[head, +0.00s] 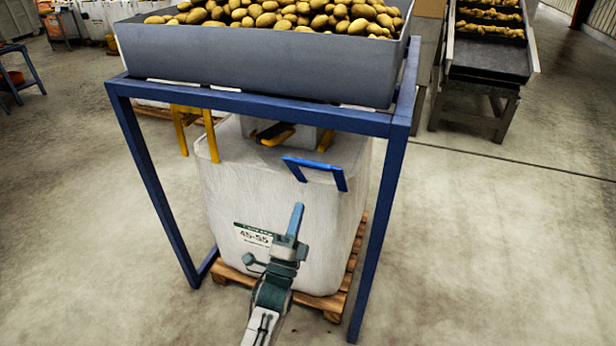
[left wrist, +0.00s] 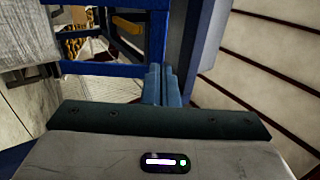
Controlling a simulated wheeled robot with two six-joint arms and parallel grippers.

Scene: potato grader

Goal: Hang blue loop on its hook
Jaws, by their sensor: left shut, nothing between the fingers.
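The blue loop (head: 315,168) is a stiff, angular strap at the upper front right corner of the white bulk bag (head: 235,195). It shows free space beneath the blue frame, and I see no hook through it. My left gripper (head: 298,208) is shut and empty in front of the bag, below and a little left of the loop. Its closed fingers also show in the left wrist view (left wrist: 162,82). I cannot clearly make out the loop's own hook under the hopper. My right gripper is out of view.
A blue frame (head: 395,165) stands around the bag and carries a grey hopper (head: 260,58) full of potatoes. Yellow loops (head: 212,135) are at the bag's left. The bag sits on a wooden pallet (head: 333,303). A conveyor (head: 490,62) stands back right. The floor beside the frame is clear.

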